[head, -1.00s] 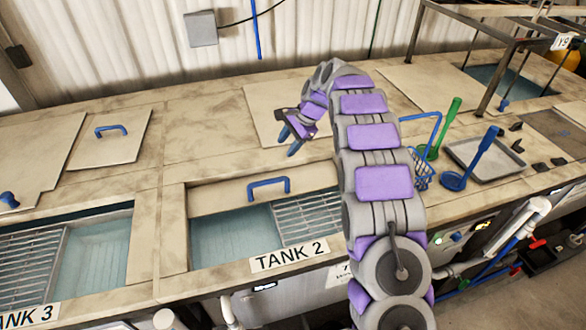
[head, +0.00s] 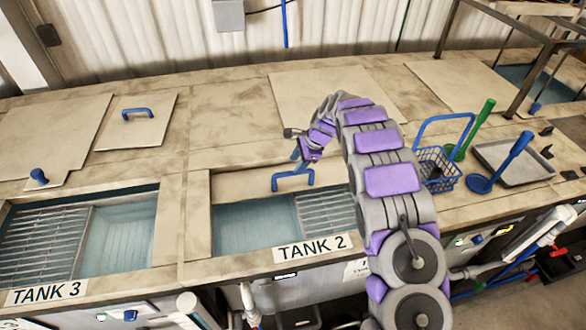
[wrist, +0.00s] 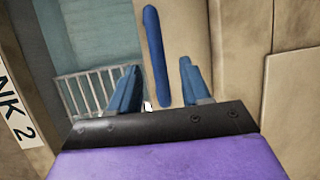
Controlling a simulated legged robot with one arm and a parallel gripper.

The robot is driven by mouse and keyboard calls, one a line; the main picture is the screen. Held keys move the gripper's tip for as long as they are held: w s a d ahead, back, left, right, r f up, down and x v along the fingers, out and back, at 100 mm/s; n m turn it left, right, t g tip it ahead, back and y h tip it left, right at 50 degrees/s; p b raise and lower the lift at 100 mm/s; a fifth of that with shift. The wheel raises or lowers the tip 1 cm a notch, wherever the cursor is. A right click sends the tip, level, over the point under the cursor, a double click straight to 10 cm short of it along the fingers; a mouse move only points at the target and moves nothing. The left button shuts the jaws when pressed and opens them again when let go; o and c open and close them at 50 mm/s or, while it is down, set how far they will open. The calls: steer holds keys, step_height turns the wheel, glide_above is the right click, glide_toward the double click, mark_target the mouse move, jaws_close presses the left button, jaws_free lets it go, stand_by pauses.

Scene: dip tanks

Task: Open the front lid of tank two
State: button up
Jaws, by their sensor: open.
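The opening of tank two, marked by the TANK 2 sign (head: 312,247), shows water (head: 242,226) and a metal grate (head: 322,213). A beige lid panel (head: 232,184) lies along the back of this opening and has a blue bar handle (head: 293,182). My gripper (head: 298,155) is open, just behind and above the handle in the head view. In the wrist view, the handle (wrist: 156,55) appears between my two blue fingers (wrist: 160,80), with room on both sides. I cannot tell whether they touch it.
Tank three (head: 122,238) is open at left. A small lid with a blue handle (head: 136,113) lies on the deck behind. A blue basket (head: 440,170), a ladle (head: 500,165) and a tray (head: 515,160) stand at right.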

steer(key=f, duration=0.2)
steer(key=shift+w+f, duration=0.2)
steer(key=shift+f, duration=0.2)
steer(key=shift+w+d+f, duration=0.1)
steer(key=shift+d+f, duration=0.7)
steer(key=shift+d, duration=0.1)
steer(key=a, duration=0.2)
steer(key=shift+a+f, duration=0.1)
steer(key=shift+a, duration=0.2)
steer(key=shift+c, duration=0.2)
steer(key=shift+a, duration=0.3)
steer(key=shift+c, duration=1.5)
steer(key=shift+d, duration=1.2)
jaws_close()
steer(key=shift+a, duration=0.35)
